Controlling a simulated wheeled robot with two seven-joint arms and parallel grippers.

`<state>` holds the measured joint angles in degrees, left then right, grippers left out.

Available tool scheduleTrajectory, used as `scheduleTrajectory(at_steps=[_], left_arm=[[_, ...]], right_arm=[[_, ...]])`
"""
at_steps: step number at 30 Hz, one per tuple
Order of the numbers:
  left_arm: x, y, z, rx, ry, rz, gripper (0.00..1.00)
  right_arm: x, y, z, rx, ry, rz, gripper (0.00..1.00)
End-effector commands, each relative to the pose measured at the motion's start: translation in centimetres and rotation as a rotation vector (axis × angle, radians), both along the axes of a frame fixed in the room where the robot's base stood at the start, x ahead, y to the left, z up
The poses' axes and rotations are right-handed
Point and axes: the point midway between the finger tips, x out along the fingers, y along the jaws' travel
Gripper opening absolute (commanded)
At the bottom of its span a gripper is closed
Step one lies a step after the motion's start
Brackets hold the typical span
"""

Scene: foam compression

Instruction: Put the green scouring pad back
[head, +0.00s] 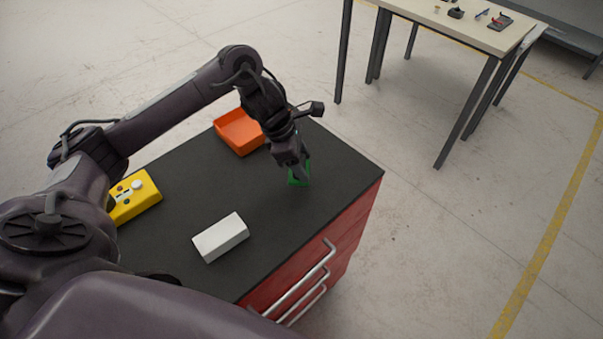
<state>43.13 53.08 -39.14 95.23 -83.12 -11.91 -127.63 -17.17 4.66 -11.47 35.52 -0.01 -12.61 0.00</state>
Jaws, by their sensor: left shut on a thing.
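The green scouring pad (298,182) is at the right part of the black cabinet top, under my left gripper (296,172). My left gripper points down and is shut on the pad, whose upper part is partly hidden by the fingers. I cannot tell whether the pad touches the top or is held just above it. My right gripper is not in view.
An orange tray (232,144) stands behind my left wrist, partly hidden. A white block (220,238) lies near the front, and a yellow box with knobs (135,198) is at the left. The red cabinet (345,232) has drawer handles. A table (480,38) stands apart at back.

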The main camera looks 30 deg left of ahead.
Motion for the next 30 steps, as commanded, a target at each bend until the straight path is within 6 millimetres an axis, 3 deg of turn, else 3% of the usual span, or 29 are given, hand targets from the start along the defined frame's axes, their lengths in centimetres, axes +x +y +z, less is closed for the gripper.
scheduleTrajectory(at_steps=[12,23,24,28,30], left_arm=[[0.0,0.0,-4.2,0.0,0.0,0.001,0.36],[0.0,0.0,-4.7,0.001,-0.002,0.0,0.36],[0.0,0.0,-4.5,0.001,-0.002,0.001,0.59],[0.0,0.0,-4.5,0.0,-0.001,0.0,0.76],[0.0,0.0,-4.5,0.0,-0.001,0.0,0.76]], right_arm=[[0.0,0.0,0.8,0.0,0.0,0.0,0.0],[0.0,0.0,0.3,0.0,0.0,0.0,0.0],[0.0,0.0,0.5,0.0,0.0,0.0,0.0],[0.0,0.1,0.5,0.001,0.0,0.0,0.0],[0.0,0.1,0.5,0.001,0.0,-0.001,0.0]])
